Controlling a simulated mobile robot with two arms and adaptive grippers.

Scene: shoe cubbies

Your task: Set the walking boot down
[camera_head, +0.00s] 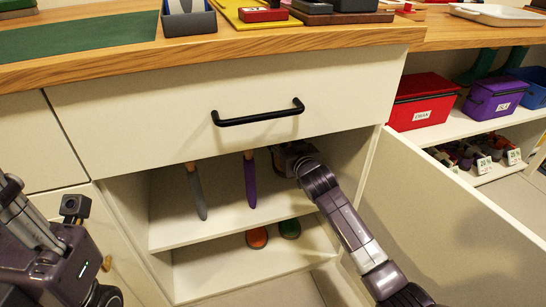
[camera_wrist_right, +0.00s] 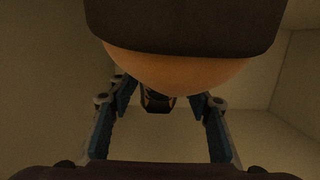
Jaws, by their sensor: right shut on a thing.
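My right gripper (camera_head: 290,158) reaches into the upper compartment of the open cubby, under the drawer. In the right wrist view my right gripper (camera_wrist_right: 158,100) has its blue-grey fingers on both sides of the lower middle. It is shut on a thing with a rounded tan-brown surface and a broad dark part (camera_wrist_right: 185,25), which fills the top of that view. I take this for the walking boot, but its full shape is cut off. In the head view the drawer front hides it. My left arm shows at the lower left; its fingers are not visible.
The open door (camera_head: 440,215) stands right of my arm. The drawer handle (camera_head: 258,115) is above.

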